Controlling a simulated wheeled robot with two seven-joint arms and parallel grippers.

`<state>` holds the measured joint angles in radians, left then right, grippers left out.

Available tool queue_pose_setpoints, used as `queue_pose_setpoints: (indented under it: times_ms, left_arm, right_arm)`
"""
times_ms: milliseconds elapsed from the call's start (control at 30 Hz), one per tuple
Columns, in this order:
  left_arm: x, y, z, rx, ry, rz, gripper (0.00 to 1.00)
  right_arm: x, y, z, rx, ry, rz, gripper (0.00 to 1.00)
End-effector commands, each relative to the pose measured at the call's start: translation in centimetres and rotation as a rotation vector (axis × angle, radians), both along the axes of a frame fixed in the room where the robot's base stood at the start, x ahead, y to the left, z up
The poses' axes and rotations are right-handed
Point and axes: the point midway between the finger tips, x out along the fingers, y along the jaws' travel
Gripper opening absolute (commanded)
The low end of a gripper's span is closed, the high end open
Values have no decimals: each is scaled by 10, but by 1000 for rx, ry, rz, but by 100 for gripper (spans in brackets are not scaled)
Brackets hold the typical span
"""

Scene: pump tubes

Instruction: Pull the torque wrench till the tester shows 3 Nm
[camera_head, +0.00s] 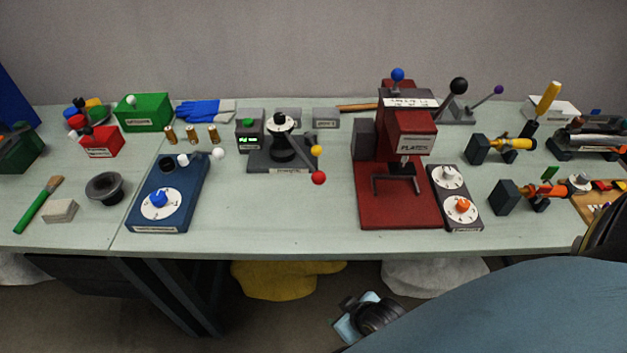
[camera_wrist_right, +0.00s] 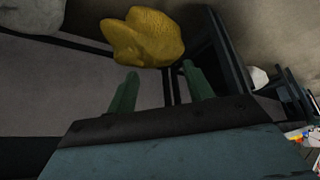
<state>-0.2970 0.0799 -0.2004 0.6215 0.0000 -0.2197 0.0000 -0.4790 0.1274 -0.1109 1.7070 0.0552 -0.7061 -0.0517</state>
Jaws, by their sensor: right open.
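A grey device (camera_head: 281,160) with a black upright cylinder stands at the middle back of the table in the head view. A lever ending in a red ball (camera_head: 318,178) slants from it towards the front right, and a yellow ball (camera_head: 316,150) sits beside it. A grey box with a lit green display (camera_head: 249,138) stands at its left; its digits are too small to read. I cannot surely tell which part is the torque wrench. My right gripper (camera_head: 350,312) hangs below the table's front edge; its green fingers (camera_wrist_right: 161,88) are apart and empty. My left gripper is out of view.
A red press (camera_head: 396,215) stands right of the device, and a blue box with a dial (camera_head: 165,200) left of it. The table front (camera_head: 290,225) between them is clear. A yellow sack (camera_head: 285,280) lies under the table and shows in the right wrist view (camera_wrist_right: 145,38).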

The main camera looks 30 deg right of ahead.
Motion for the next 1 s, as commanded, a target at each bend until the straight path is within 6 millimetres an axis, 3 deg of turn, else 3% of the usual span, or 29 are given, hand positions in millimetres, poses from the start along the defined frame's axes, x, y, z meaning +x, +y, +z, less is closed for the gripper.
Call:
queue_pose_setpoints:
  times_ms: [33, 100, 433, 800, 1000]
  left_arm:
    - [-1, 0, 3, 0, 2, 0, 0]
    - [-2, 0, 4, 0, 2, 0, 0]
    - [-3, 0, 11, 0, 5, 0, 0]
    - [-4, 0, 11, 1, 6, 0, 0]
    - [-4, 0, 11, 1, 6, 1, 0]
  right_arm:
    - [9, 0, 26, 3, -33, 2, 52]
    - [18, 1, 54, 6, -68, 6, 52]
    - [48, -1, 170, 19, -284, 30, 52]
    - [87, -28, 209, 18, -699, 28, 52]
    - [96, -51, 236, -7, -942, 5, 52]
